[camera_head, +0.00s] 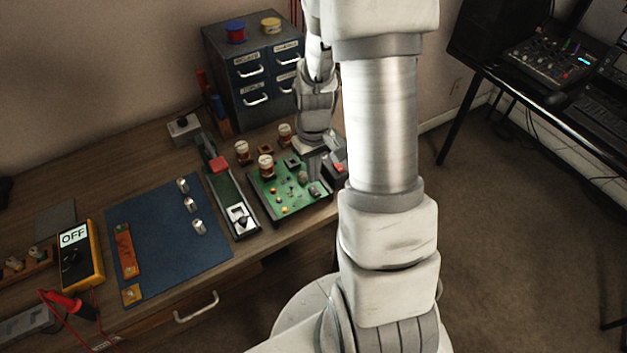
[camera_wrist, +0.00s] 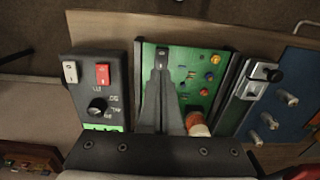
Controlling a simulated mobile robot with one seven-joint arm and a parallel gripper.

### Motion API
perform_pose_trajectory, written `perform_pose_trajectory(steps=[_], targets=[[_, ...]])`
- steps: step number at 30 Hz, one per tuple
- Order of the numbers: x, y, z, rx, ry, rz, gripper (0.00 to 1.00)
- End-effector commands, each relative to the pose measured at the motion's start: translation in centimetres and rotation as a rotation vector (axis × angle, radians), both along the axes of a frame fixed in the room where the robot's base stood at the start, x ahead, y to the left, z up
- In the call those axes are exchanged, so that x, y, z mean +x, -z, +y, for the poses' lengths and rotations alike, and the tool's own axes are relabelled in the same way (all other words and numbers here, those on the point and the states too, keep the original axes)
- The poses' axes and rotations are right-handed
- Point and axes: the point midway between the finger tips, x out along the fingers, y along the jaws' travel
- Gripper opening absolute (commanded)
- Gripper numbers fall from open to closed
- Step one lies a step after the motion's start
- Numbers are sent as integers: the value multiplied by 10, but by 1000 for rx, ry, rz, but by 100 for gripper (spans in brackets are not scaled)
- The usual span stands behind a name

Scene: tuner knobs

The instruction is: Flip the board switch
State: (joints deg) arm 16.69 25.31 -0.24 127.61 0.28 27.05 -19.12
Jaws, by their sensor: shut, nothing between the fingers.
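The green circuit board (camera_head: 287,202) lies near the front edge of the desk, right of the blue mat. It fills the middle of the wrist view (camera_wrist: 203,62). The board switch (camera_wrist: 162,57) is a small dark rocker with a light mark, at the board's corner by the front edge. In the head view it seems to be the dark block (camera_head: 314,190) at the front right corner. My gripper (camera_wrist: 161,74) is shut and empty, its fingertips over the board just behind the switch in the wrist view. I cannot tell whether they touch it.
A dark panel with a white rocker, a red rocker and a black knob (camera_wrist: 97,106) stands close beside the board. On the other side is a strip with a slider (camera_head: 240,215). Copper coils (camera_head: 266,167) stand on and behind the board. Drawers (camera_head: 254,70) stand behind.

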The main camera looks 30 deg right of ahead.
Motion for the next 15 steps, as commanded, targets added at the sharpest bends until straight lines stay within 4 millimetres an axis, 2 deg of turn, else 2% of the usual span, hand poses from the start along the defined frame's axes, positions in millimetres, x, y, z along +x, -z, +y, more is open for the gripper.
perform_pose_trajectory(steps=[1,6,15], targets=[[-1,9,0,1,0,3,0],[0,25,0,1,0,1,0],[0,30,0,0,0,-1,0]])
